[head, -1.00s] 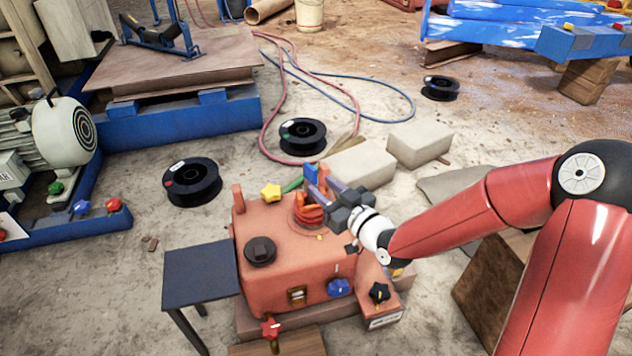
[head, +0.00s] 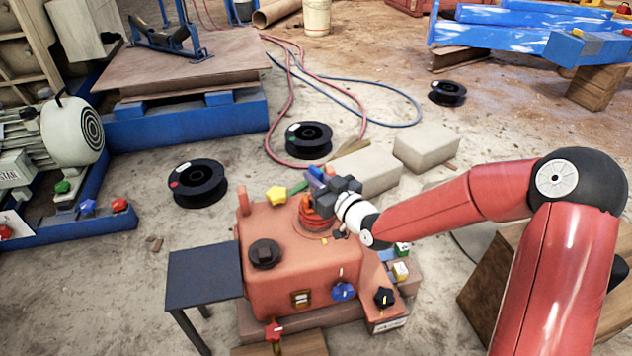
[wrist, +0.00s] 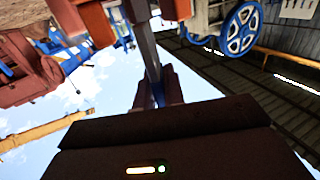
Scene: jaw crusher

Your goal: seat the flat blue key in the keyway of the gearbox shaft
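The gearbox (head: 285,255) is a salmon-red box on a low base. An orange ringed part (head: 311,217) stands on its top, by the far right corner. My gripper (head: 317,188) reaches in from the right over this part. In the head view a small blue piece (head: 316,172), which looks like the key, shows at its fingertips. In the wrist view my fingers (wrist: 156,90) stand close together with a narrow blue strip between them, so they seem shut on the key. A long grey bar (wrist: 148,45) runs up from there. The keyway is hidden.
A dark side table (head: 203,273) stands left of the gearbox. Knobs, including a blue one (head: 344,291) and a black one (head: 384,297), sit at its front. Pale blocks (head: 368,172) and black spools (head: 199,182) lie behind on the floor.

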